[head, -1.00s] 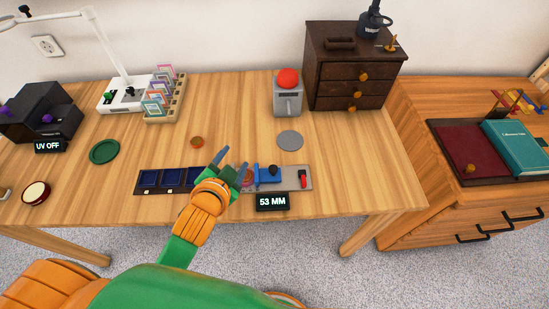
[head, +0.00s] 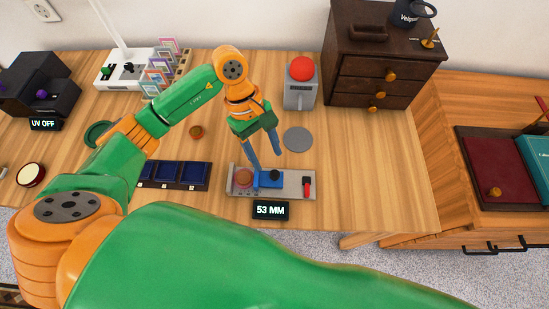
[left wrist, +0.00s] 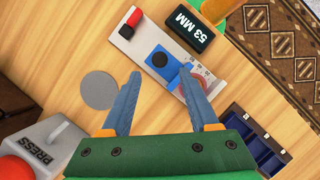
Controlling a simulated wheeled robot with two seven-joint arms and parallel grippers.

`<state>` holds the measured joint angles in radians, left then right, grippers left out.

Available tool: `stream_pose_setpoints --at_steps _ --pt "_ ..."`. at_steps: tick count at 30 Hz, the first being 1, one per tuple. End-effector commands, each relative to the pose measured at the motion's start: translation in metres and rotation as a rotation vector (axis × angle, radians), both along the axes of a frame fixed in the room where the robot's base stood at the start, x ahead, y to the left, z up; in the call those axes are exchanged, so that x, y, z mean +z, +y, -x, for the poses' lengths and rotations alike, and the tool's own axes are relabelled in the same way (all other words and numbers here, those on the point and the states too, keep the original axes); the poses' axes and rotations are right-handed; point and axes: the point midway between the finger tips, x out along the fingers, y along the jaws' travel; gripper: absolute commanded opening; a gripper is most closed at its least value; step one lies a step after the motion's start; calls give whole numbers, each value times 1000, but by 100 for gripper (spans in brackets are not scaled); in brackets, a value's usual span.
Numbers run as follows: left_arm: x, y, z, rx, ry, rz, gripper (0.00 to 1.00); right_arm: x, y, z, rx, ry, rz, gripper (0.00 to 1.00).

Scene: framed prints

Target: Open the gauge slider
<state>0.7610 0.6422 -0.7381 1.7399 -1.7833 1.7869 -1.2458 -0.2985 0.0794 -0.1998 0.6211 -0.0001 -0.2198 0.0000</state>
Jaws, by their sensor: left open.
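The gauge (head: 292,190) is a grey plate near the table's front edge. Its blue slider (head: 264,184) carries a black knob (head: 274,174) and sits against or close to a copper-coloured disc (head: 242,178) at the plate's left. The display (head: 271,210) in front reads 53 MM. My left gripper (head: 267,160) is open and empty, pointing down just behind and above the slider. In the left wrist view the slider (left wrist: 175,78) and knob (left wrist: 159,59) appear beyond and between the fingertips (left wrist: 161,72). I cannot see contact. My right gripper is not in view.
A red-and-black switch (head: 308,186) is at the plate's right end. A blue-compartment tray (head: 173,174) lies left of the gauge. A grey disc (head: 298,139) and a red-button press (head: 301,92) are behind. A brown drawer box (head: 370,75) stands back right.

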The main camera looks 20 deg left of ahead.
Motion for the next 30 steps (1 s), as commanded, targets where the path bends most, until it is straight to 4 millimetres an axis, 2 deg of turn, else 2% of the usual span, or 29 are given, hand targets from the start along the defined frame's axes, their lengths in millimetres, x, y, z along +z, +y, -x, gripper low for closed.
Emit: stream_pose_setpoints --at_steps 1,7,10,16,21,23,30 --pt "-7 -4 4 -1 8 1 61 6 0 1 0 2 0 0" --pt "-39 -16 9 0 4 5 61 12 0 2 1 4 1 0" --pt "-45 -18 10 0 2 5 61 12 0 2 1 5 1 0" --pt "-46 -19 10 0 0 6 61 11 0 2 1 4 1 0" --pt "-46 -19 10 1 0 7 15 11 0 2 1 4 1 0" --pt "-46 -19 10 1 0 7 0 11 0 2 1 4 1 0" --pt "-46 -19 10 1 1 7 0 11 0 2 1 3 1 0"
